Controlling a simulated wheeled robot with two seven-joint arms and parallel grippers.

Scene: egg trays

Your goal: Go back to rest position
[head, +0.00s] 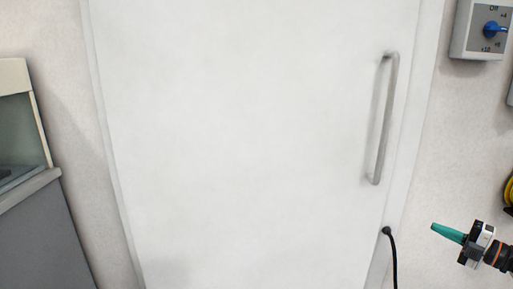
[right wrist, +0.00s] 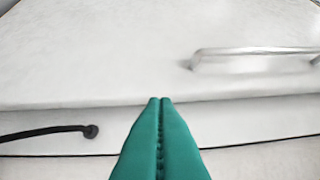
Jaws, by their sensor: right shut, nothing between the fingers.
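My right gripper (head: 434,228) shows at the lower right of the head view, with its green fingers pointing left. In the right wrist view its green fingers (right wrist: 160,100) are pressed together with nothing between them. It is apart from the white door (head: 240,130), to the right of the door's lower right edge. The door looks closed. Its grey bar handle (head: 386,120) is above and left of the gripper, and also shows in the right wrist view (right wrist: 250,52). My left gripper is in neither view.
A black cable (head: 393,255) hangs from a round fitting left of the right gripper. A grey dial box (head: 472,30) with a blue knob is on the wall at upper right. A grey cabinet (head: 40,240) with a glass-sided case (head: 20,130) stands at left.

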